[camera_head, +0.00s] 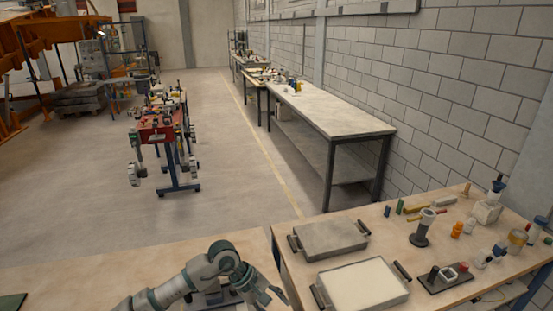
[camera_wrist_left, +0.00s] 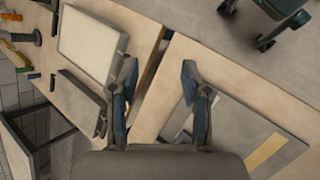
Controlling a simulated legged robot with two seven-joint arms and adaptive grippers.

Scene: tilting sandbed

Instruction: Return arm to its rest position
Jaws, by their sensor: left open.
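My left gripper (camera_head: 274,294) reaches in at the bottom of the head view, low over the left table near the gap between the two tables. In the left wrist view, its two fingers (camera_wrist_left: 158,78) are spread apart with nothing between them. My right arm and gripper are not in view. A white-filled tray (camera_head: 362,288) with dark handles lies just right of the gripper. A grey tray (camera_head: 330,238) lies behind it. Both trays also show at the left of the wrist view, the white one (camera_wrist_left: 92,42) above the grey one (camera_wrist_left: 82,98).
A dark grey plate (camera_wrist_left: 240,128) with a yellow strip lies under the gripper. The right table holds a dark cylinder stand (camera_head: 421,232), a black block holder (camera_head: 447,280) and several small parts. A long workbench (camera_head: 330,112) stands behind. The left table's middle is bare.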

